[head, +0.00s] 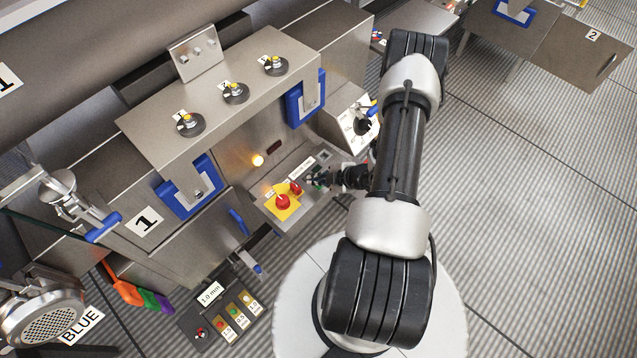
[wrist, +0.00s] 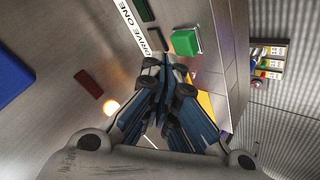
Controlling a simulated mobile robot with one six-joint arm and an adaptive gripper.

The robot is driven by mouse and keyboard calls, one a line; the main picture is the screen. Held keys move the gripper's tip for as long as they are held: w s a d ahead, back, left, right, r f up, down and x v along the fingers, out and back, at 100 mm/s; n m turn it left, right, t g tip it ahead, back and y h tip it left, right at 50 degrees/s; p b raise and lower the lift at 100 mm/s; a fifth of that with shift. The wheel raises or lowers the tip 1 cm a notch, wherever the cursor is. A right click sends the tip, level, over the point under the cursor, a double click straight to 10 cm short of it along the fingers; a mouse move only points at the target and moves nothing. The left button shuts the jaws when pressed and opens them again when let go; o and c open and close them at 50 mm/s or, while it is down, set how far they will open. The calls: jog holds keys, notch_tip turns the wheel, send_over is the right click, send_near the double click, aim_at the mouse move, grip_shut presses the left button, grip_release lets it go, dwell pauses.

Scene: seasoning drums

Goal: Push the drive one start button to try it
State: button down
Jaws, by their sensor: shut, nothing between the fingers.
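The green button (wrist: 187,41) stands out from a steel control panel (head: 262,218), beside a white label (wrist: 130,28) reading DRIVE ONE in the wrist view. In the head view the green button (head: 318,182) is small and partly covered by my gripper (head: 322,180). My gripper (wrist: 168,76) is shut and empty, its fingertips close to the green button and slightly below it in the wrist picture. I cannot tell whether they touch it. A red button (head: 296,188) sits next to the green one.
A red mushroom button (head: 283,202) on a yellow plate stands close by on the panel. An amber lamp (head: 258,160) glows on the steel wall behind. The floor at right is clear.

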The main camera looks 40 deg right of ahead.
aim_at(317, 187)
jog(key=shift+r, duration=0.1)
notch_tip(317, 187, up, 5)
jog(key=p, duration=0.4)
dwell(0.8)
